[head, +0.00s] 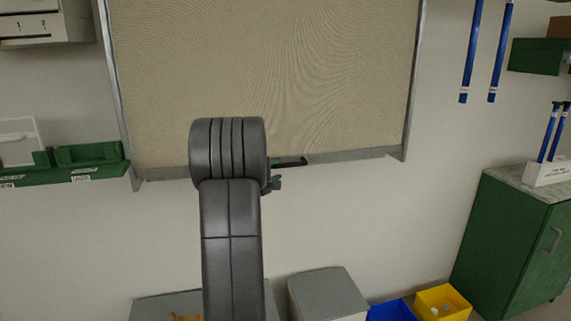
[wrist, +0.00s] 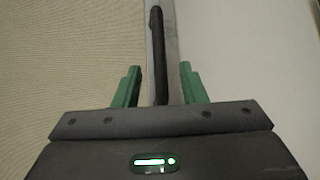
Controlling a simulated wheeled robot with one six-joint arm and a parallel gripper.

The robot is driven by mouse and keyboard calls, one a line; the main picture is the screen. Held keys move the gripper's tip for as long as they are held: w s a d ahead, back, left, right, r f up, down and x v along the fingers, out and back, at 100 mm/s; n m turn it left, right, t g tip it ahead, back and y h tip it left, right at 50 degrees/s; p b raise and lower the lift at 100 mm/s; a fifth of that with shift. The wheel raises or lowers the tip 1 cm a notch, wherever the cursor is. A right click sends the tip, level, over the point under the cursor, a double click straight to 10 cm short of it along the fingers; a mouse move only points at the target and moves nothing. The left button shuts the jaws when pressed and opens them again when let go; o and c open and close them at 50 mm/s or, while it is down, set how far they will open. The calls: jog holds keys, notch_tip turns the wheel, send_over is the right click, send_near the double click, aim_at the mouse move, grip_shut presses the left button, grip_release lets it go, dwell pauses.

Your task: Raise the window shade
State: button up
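The beige window shade (head: 270,70) hangs low in its grey side rails, with a grey bottom bar (head: 345,155) along its lower edge. A black handle (head: 290,162) sits on that bar. My gripper (head: 273,173) is at the handle's left part in the head view, mostly hidden behind my arm. In the wrist view, my gripper (wrist: 160,80) is open, with green fingers on either side of the black handle (wrist: 157,50). A gap shows between the handle and each finger. The shade (wrist: 70,50) fills the left of the wrist view.
A green wall tray (head: 75,168) is at the left. Blue rods (head: 470,50) hang on the right wall. A green cabinet (head: 520,235) stands at right. Grey boxes (head: 325,293) and a yellow bin (head: 442,302) stand below. The wall just below the shade is clear.

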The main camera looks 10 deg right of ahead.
aim_at(284, 166)
jog(key=p+x, duration=0.1)
jog(key=x, duration=0.6)
jog(key=shift+p, duration=0.3)
jog(key=shift+c, duration=0.2)
grip_shut()
